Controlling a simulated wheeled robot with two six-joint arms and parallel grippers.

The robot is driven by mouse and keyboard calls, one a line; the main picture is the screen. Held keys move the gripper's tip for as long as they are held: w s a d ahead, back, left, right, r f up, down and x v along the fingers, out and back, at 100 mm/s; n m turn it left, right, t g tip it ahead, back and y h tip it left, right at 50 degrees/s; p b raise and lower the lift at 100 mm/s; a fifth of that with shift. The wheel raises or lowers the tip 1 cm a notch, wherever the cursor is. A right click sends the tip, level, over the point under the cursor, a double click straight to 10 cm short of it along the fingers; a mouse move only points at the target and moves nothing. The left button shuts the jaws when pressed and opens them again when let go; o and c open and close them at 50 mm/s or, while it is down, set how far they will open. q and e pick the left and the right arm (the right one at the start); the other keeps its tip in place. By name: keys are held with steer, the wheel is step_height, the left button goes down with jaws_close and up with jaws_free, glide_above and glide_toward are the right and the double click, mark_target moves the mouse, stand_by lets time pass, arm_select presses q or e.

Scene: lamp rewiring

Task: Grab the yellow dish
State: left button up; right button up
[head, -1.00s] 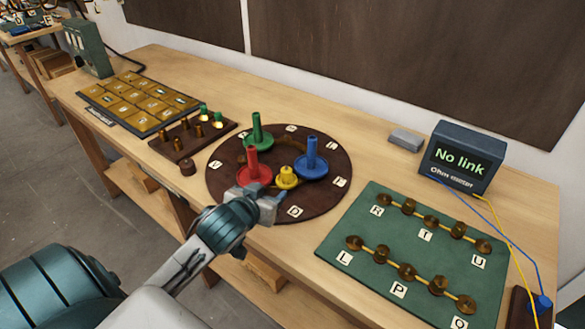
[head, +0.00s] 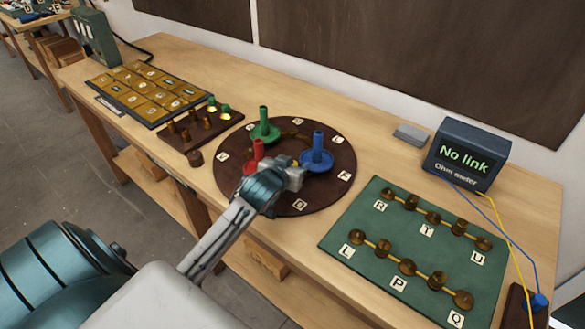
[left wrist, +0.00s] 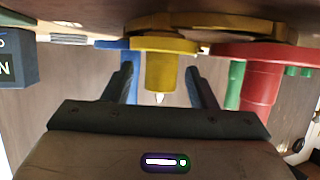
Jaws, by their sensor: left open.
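The yellow dish (left wrist: 160,70) shows upside down in the left wrist view, with its flat plate and its short stem between my two fingers. My left gripper (left wrist: 161,76) is open, one finger on each side of the stem, with a gap to each. In the head view my left gripper (head: 295,172) covers nearly all of the yellow dish at the front of the dark round board (head: 231,187).
The red dish (head: 258,151) stands just left of my gripper, the blue dish (head: 317,155) just right and the green dish (head: 263,128) behind. A green terminal board (head: 343,219) and an ohm meter (head: 466,155) reading "No link" are to the right.

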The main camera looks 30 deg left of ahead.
arm_select(q)
steer(key=c, duration=1.1)
steer(key=shift+r, duration=0.1)
